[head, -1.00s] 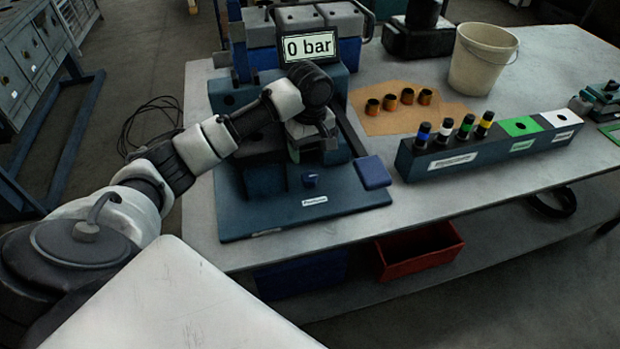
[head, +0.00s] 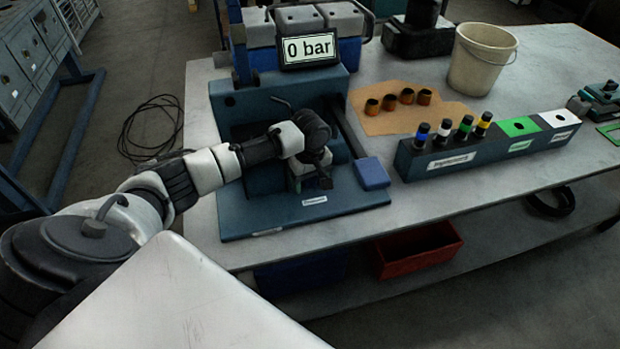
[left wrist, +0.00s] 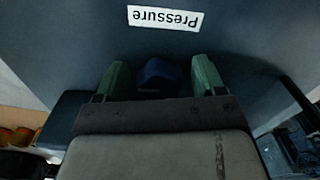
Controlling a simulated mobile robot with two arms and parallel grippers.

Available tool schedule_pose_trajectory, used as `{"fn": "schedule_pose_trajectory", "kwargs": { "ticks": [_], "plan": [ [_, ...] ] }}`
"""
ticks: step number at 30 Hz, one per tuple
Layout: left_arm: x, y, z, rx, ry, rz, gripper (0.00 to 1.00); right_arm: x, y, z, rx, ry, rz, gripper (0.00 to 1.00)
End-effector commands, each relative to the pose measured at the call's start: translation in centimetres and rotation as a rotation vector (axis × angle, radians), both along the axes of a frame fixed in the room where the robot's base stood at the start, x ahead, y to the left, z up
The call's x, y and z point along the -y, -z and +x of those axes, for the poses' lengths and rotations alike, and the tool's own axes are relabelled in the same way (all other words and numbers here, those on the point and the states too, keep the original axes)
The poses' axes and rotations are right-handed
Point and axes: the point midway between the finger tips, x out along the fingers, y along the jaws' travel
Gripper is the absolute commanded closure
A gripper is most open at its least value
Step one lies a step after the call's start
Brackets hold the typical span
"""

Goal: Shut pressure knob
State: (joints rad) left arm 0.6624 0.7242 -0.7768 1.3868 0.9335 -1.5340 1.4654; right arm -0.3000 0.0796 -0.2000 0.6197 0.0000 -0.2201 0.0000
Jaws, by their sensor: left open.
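The pressure knob (left wrist: 160,75) is small and dark blue. In the left wrist view it sits between the two green fingertips of my left gripper (left wrist: 158,78), with a finger on each side and a small gap visible. The gripper is open. In the head view my left gripper (head: 311,184) is low over the front of the blue test stand (head: 260,218) and hides the knob. The white "Pressure" label (head: 314,200) lies just in front, and also shows in the left wrist view (left wrist: 165,18). The display (head: 309,48) reads 0 bar. My right gripper is not in view.
A lever with a blue pad (head: 372,173) stands right of the gripper. A rack (head: 430,172) with several colour-banded injectors, orange-brown rings on cardboard (head: 375,124) and a white bucket (head: 482,62) are further right. A red bin (head: 417,251) is below the table.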

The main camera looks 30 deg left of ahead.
Motion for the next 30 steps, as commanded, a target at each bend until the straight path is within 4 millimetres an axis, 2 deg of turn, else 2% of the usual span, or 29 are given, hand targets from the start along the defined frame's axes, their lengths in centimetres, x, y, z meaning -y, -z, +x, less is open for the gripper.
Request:
{"fn": "schedule_pose_trajectory", "kwargs": {
  "ticks": [2, 11, 20, 30],
  "plan": [
    [0.0, 0.0, 0.0, 0.0, 0.0, 0.0, 0.34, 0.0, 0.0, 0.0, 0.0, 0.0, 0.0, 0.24],
    [0.0, 0.0, 0.0, 0.0, 0.0, 0.0, 0.79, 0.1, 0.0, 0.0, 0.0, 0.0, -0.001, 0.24],
    [0.1, -0.3, 0.0, -0.002, 0.048, -0.001, 0.79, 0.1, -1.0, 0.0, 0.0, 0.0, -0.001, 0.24],
    [0.0, -0.4, -0.1, -0.003, 0.263, -0.002, 0.79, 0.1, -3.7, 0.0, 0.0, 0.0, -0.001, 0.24]
  ]
}}
